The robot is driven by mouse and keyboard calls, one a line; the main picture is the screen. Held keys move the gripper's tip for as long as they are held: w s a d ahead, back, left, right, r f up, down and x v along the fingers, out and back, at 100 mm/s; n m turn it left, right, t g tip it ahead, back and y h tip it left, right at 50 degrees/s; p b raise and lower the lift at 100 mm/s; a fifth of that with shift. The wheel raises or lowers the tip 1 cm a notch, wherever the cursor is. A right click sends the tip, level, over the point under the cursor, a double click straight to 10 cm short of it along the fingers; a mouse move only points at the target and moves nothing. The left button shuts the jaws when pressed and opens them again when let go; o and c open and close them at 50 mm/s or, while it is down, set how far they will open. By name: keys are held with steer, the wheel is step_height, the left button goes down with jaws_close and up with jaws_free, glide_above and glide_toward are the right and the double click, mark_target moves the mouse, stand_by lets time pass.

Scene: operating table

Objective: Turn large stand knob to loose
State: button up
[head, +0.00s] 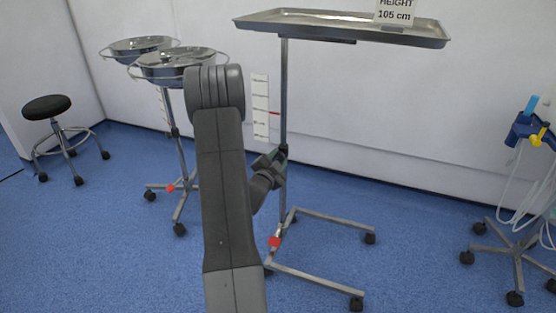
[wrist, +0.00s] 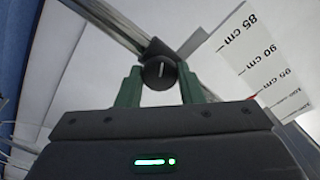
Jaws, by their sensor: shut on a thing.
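The large stand (head: 284,90) is a steel pole with a flat tray (head: 340,25) on top, right of my arm in the head view. Its knob (wrist: 160,74) is round and black with a white line, seen face-on in the wrist view. The line looks about upright in the picture. My gripper (wrist: 160,80) has its two green fingers on either side of the knob and is shut on it. In the head view my gripper (head: 279,156) is at the pole, below the tray, and the knob is hidden there.
A white height scale (wrist: 255,55) hangs beside the pole. A sign (head: 395,12) on the tray reads 105 cm. A stand with two steel basins (head: 175,66) and a black stool (head: 47,108) are on the left. A wheeled stand with tubes (head: 520,250) is on the right.

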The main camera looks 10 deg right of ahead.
steer(key=n, duration=0.6)
steer(key=n+p, duration=0.1)
steer(key=n, duration=0.4)
steer(key=shift+n, duration=0.4)
stand_by(0.3)
steer(key=o, duration=1)
steer(key=shift+c, duration=0.2)
steer(key=shift+a, duration=0.1)
steer(key=p+v, duration=0.3)
steer(key=v, duration=1)
steer(key=shift+s+a, duration=0.25)
steer(key=shift+s, duration=0.05)
